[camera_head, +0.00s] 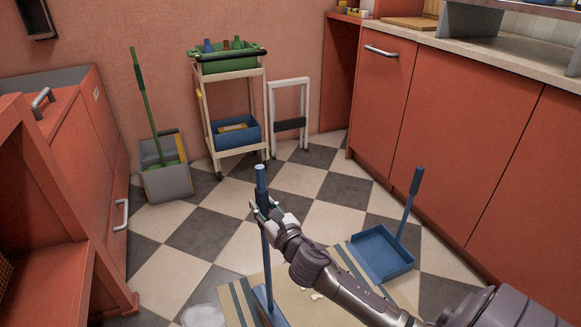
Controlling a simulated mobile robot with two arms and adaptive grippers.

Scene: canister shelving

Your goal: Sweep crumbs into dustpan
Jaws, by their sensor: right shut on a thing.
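My right gripper (267,210) is shut on the upper part of the handle of a blue broom (262,179). The broom stands nearly upright, and its blue head (266,302) is low over the mat near the bottom of the view. A blue dustpan (378,253) with a tall upright handle lies to the right, at the mat's right edge. A few pale crumbs (316,295) show on the beige striped mat (242,297) between broom and dustpan, partly hidden by my right arm. My left gripper is not in view.
Red cabinets line the right (446,150) and left (62,125). A cart (207,122) with green and blue bins, a folded white step stool (289,112) and a grey bucket (166,181) with a green-handled tool stand at the back. The checkered floor between is clear.

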